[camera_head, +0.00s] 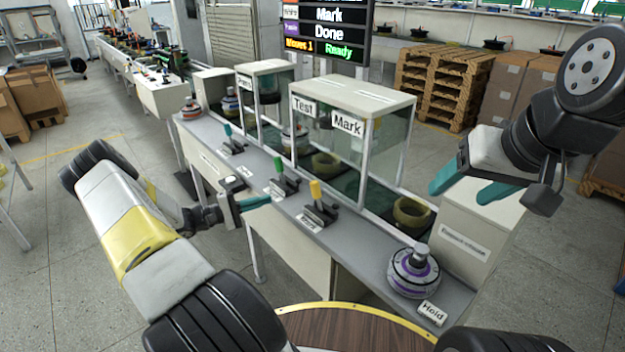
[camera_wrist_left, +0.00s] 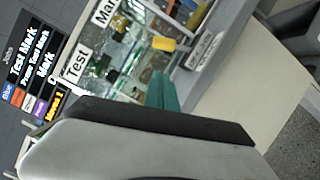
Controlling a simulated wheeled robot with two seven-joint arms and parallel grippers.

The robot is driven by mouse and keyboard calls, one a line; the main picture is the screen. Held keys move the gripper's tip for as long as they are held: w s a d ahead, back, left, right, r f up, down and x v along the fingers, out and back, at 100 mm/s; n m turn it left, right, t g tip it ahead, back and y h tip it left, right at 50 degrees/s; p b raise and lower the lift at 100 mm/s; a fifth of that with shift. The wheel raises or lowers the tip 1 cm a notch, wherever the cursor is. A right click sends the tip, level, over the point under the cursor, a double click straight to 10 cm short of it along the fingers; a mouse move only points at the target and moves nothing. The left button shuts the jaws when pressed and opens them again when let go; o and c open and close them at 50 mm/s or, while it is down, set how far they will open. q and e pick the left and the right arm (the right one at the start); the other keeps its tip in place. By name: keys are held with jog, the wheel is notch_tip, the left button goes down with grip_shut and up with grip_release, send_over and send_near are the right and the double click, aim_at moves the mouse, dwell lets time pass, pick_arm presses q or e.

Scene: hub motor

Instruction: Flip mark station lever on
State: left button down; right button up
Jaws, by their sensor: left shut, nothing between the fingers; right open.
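The yellow-handled lever (camera_head: 315,190) stands on the grey bench in front of the Mark sign (camera_head: 347,124). Its handle looks roughly upright; I cannot tell whether it is on or off. My left gripper (camera_head: 268,200) is shut and empty, just left of this lever and apart from it. In the left wrist view the yellow handle (camera_wrist_left: 163,44) shows beyond the shut teal fingers (camera_wrist_left: 165,92). The green-handled lever (camera_head: 279,166) stands behind my left fingers, in front of the Test sign (camera_head: 303,105). My right gripper (camera_head: 471,188) is open and empty at the right, above the bench end.
A third, teal-handled lever (camera_head: 228,131) stands further left. A glass enclosure (camera_head: 385,150) rises behind the levers. A purple-ringed hub motor (camera_head: 414,272) sits near the Hold label (camera_head: 433,312). A status screen (camera_head: 328,30) reads Mark, Done and Ready.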

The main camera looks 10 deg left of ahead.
aim_at(318, 198)
pick_arm(q)
jog(key=shift+w+a+f+n+t, duration=0.1)
jog(key=shift+a+f+n+t, duration=0.2)
jog(key=shift+a+f+t, duration=0.15)
jog(key=x, duration=1)
jog(key=shift+d, duration=0.1)
jog(key=shift+s+d+r, duration=0.15)
jog(key=shift+d+r, duration=0.05)
jog(key=shift+d, duration=0.35)
jog(key=shift+s+d+r, duration=0.1)
jog(key=shift+d+r, duration=0.1)
jog(key=shift+d, duration=0.4)
jog(key=shift+s+d+r, duration=0.1)
jog(key=shift+d+r, duration=0.1)
jog(key=shift+d, duration=0.5)
jog(key=shift+r, duration=0.1)
